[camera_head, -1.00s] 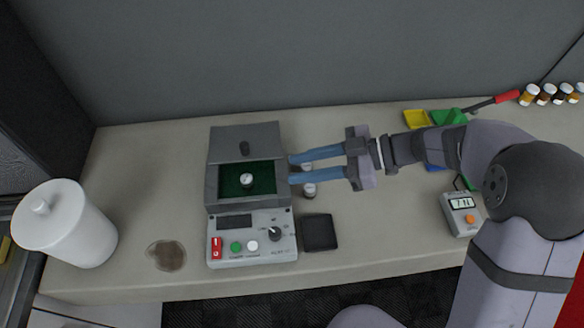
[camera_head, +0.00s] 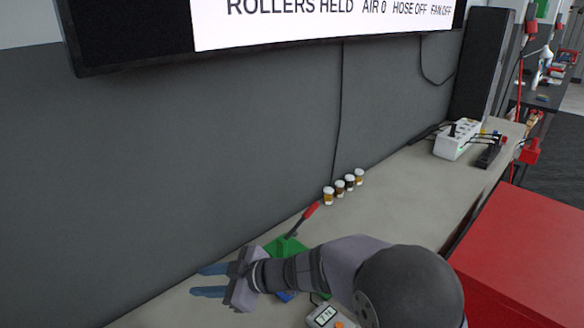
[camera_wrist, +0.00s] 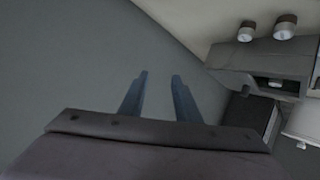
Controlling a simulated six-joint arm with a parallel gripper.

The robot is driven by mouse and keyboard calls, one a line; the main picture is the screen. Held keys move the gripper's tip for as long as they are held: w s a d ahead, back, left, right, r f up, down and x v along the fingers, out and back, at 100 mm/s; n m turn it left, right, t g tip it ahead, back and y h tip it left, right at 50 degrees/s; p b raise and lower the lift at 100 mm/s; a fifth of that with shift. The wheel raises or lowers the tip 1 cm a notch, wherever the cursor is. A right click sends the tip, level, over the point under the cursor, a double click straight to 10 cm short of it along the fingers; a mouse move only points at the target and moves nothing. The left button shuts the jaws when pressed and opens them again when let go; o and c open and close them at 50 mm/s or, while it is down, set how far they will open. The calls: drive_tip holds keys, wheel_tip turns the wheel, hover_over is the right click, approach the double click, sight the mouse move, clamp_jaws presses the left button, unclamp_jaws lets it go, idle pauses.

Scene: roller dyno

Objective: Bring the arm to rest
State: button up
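My gripper (camera_head: 210,280) is at the lower left of the head view, with its two blue fingers pointing left and a clear gap between them. It is open and empty. The wrist view also shows the two fingers (camera_wrist: 160,95) apart, with only the grey wall and nothing between them. My arm stretches from the lower right over the bench (camera_head: 400,180). In the wrist view the grey machine (camera_wrist: 265,62) stands to the right of the fingers, apart from them.
Several small capped bottles (camera_head: 340,189) stand by the wall. A red-handled tool (camera_head: 303,218) lies by a green tray (camera_head: 285,247). A meter (camera_head: 325,316) is below my arm. A white power box (camera_head: 457,138) and a red cabinet (camera_head: 520,245) are at right. A screen hangs above.

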drive_tip(key=w+d+r+m+t+h+p, duration=0.35)
drive_tip(key=w+d+m+t, duration=0.2)
drive_tip(key=d, duration=0.55)
drive_tip(key=s+d+m+g+h+p, duration=0.1)
drive_tip(key=d+m+h, duration=0.25)
drive_tip(key=d, duration=0.45)
drive_tip(key=s+d+m+h+p, duration=0.15)
drive_tip(key=d+h, duration=0.25)
drive_tip(key=d, duration=0.4)
drive_tip(key=s+d+f+m+g+h+p, duration=0.1)
drive_tip(key=s+d+m+g+h+p, duration=0.2)
drive_tip(key=s+d, duration=0.45)
drive_tip(key=s+m+g+y+p, duration=0.2)
drive_tip(key=s+m+g, duration=0.2)
drive_tip(key=s, duration=1)
drive_tip(key=shift+s+d+g, duration=0.15)
drive_tip(key=shift+s+g, duration=0.25)
drive_tip(key=shift+g, duration=0.15)
drive_tip(key=shift+r, duration=0.1)
drive_tip(key=shift+c, duration=0.2)
